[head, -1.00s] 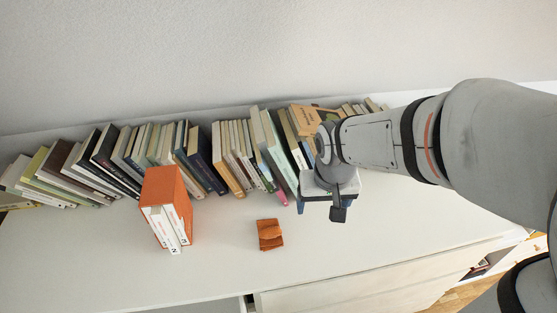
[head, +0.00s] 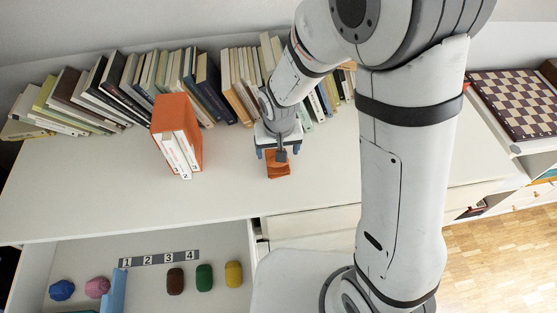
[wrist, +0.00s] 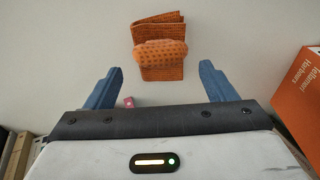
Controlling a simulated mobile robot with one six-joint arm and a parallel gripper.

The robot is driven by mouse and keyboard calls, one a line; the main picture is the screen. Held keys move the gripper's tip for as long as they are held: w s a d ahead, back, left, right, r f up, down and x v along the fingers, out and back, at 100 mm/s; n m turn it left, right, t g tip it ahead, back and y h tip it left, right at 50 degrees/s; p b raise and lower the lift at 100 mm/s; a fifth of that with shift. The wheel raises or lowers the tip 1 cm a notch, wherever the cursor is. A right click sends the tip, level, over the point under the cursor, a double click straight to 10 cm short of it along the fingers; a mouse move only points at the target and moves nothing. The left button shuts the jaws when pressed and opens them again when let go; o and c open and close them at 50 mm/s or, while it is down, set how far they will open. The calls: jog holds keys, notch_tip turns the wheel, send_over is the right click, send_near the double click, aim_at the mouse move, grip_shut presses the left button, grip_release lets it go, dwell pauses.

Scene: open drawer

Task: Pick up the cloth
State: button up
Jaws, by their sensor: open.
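The cloth (head: 278,170) is a small folded orange piece with a raised fold, lying on the white cabinet top. In the wrist view the cloth (wrist: 160,56) sits centred just beyond the fingertips, its weave and rounded fold clear. My gripper (head: 279,150) points down over the cloth and covers its far part in the head view. In the wrist view my gripper (wrist: 160,72) is open, with one blue finger to either side and nothing held. How high the fingertips are above the cloth is hard to tell.
A row of books (head: 150,75) leans along the wall behind. An orange box of white books (head: 178,135) stands left of the cloth. Below, an open drawer (head: 90,250) holds several coloured lumps and a number strip (head: 158,259). A chessboard (head: 515,100) lies far right.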

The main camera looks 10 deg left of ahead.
jog(key=shift+w+a+f, duration=0.1)
jog(key=shift+w+f, duration=0.05)
jog(key=shift+f, duration=0.7)
jog(key=shift+w+a+f, duration=0.1)
jog(key=shift+w+f, duration=0.05)
jog(key=shift+f, duration=0.65)
jog(key=shift+c, duration=0.5)
jog(key=shift+d, duration=0.1)
jog(key=c, duration=1)
jog(key=shift+c, duration=0.3)
jog(key=shift+r, duration=0.25)
jog(key=shift+c, duration=0.6)
notch_tip(320, 180, up, 10)
jog(key=shift+f, duration=0.2)
grip_shut()
